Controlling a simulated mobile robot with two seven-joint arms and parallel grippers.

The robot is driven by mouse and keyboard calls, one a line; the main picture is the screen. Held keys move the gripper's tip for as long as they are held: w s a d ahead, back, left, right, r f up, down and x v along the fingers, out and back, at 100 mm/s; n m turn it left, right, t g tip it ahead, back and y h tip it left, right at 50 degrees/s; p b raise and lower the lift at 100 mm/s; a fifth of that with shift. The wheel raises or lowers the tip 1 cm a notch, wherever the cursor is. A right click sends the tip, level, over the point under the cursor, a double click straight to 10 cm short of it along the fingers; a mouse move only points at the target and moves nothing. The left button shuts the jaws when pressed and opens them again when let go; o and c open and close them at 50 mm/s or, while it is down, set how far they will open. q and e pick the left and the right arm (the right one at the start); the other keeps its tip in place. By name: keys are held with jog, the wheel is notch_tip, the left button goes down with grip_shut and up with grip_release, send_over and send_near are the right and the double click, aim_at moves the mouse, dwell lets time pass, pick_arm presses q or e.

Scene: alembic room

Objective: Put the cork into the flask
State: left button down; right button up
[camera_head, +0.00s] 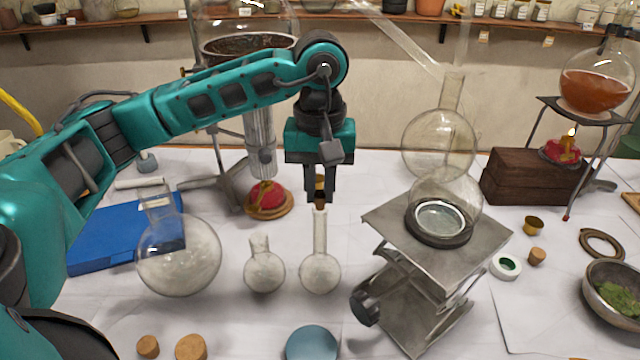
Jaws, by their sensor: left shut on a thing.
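My left gripper (320,194) points straight down at the middle of the table and is shut on a small brown cork (320,206). The cork shows between and just below the fingertips, partly hidden by them. Directly under it stands a small clear round flask (320,272) with a long narrow upright neck. The cork is at the top of this neck; I cannot tell whether it touches the rim or sits inside it. My right gripper is not in view.
A short-necked flask (264,272) and a large flask (180,255) stand to the left. A metal lab jack (425,228) bearing glassware is close on the right. Loose corks (191,347) lie at the front left, another cork (537,256) at right. A blue book (110,235) lies left.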

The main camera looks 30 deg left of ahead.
aim_at(320, 194)
pick_arm(q)
jog(key=shift+f+b, duration=0.45)
dwell(0.3)
jog(key=shift+b, duration=0.4)
dwell(1.4)
jog(key=shift+f+b, duration=0.45)
jog(key=shift+b, duration=0.1)
dwell(1.1)
jog(key=c, duration=0.6)
grip_release()
jog(key=shift+o, duration=0.2)
jog(key=shift+r, duration=0.1)
jog(key=shift+r+p, duration=2.3)
jog(key=shift+r, duration=1.15)
